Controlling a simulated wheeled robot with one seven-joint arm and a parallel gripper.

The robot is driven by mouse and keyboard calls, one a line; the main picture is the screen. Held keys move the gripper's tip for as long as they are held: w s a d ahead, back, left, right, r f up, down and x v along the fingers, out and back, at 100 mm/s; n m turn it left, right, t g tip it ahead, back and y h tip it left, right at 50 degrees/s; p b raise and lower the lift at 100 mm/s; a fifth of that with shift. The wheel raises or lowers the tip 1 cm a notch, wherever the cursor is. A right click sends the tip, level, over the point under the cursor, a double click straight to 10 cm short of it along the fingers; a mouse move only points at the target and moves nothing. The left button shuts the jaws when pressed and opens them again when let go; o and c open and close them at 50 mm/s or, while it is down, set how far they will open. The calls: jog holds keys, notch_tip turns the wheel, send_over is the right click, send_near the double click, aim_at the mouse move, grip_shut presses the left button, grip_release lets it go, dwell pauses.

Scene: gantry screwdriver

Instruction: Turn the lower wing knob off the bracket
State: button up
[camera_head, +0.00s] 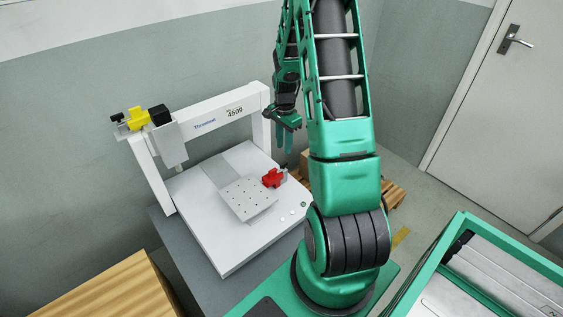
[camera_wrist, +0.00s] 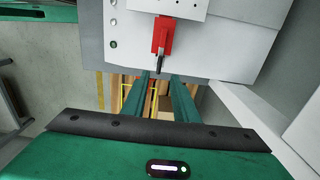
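A red bracket (camera_head: 271,179) sits at the right edge of the white machine bed, and the wrist view shows it at top centre (camera_wrist: 162,33). A small dark wing-like piece (camera_wrist: 160,63) stands out from its near end; it looks like a wing knob, but its shape is too small to make out fully. My gripper (camera_head: 284,150) hangs above and behind the bracket in the head view. In the wrist view its two green fingers (camera_wrist: 159,80) are apart with nothing between them, pointing toward the dark piece. I cannot tell the remaining distance.
A white gantry (camera_head: 206,119) spans the bed (camera_head: 205,228), carrying a yellow part (camera_head: 138,117) and a black block (camera_head: 158,114). A perforated plate (camera_head: 248,199) lies beside the bracket. A wooden pallet (camera_head: 391,194) is on the floor beyond. A green-rimmed bin (camera_head: 420,270) stands at lower right.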

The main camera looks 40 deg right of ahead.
aim_at(284, 163)
notch_tip(284, 163, down, 8)
jog(key=shift+f, duration=0.25)
